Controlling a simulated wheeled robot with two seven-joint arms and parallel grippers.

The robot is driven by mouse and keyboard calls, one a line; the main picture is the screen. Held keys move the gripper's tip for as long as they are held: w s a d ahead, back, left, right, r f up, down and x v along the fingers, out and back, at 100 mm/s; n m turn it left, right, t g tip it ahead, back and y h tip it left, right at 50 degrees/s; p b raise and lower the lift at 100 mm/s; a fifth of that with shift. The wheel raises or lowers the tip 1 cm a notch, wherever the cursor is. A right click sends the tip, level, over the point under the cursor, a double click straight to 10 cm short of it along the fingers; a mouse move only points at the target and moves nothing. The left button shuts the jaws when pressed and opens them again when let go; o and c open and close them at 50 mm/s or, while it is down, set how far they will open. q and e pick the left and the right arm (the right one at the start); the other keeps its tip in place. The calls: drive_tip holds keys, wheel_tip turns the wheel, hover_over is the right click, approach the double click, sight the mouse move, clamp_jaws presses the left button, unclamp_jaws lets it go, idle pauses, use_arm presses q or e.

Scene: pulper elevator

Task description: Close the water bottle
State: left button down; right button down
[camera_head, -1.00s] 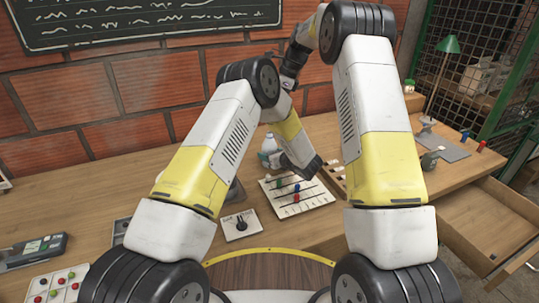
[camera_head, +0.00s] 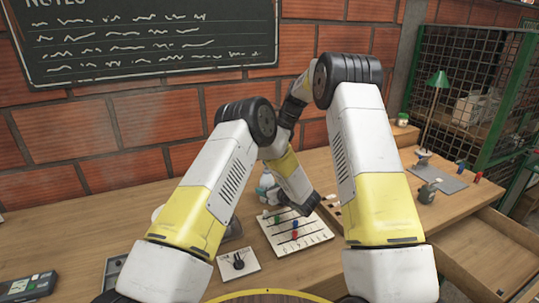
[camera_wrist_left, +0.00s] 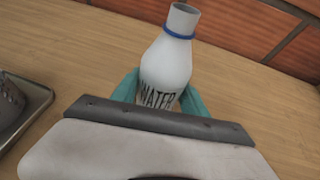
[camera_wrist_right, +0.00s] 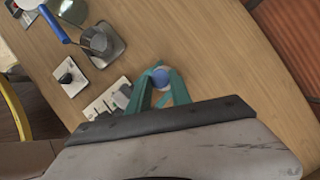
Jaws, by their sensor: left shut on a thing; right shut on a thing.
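The white water bottle (camera_head: 268,188) stands on the table, partly behind my left forearm in the head view. In the left wrist view the bottle (camera_wrist_left: 165,75) has a "WATER" label, a blue ring on its neck and an uncapped top. My left gripper (camera_wrist_left: 158,92) is shut around its body with teal fingers. In the right wrist view my right gripper (camera_wrist_right: 160,84) is shut on a small blue cap (camera_wrist_right: 161,77). The right gripper is hidden behind the arms in the head view. The exact gap between cap and bottle neck cannot be told.
A white board with coloured pegs (camera_head: 298,234) lies beside the bottle. A small white plate with a black knob (camera_head: 238,263) is nearer me. A brick wall stands behind the table.

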sight(267, 181)
idle(0.3)
drive_tip(key=shift+f, duration=0.9)
drive_tip(key=shift+f, duration=0.55)
drive_tip(key=m, duration=0.2)
drive_tip(key=m+t, duration=0.1)
drive_tip(key=m, duration=0.1)
drive_tip(key=m+t+h, duration=0.1)
drive_tip(key=m, duration=0.1)
drive_tip(key=shift+s+a, duration=0.35)
drive_tip(key=shift+s, duration=0.05)
drive_tip(key=m, duration=0.2)
drive_tip(key=m+t+h, duration=0.1)
drive_tip(key=m, duration=0.1)
drive_tip(key=shift+a+f+t, duration=0.1)
drive_tip(key=shift+t, duration=0.2)
drive_tip(key=m+h, duration=0.1)
drive_tip(key=m, duration=0.2)
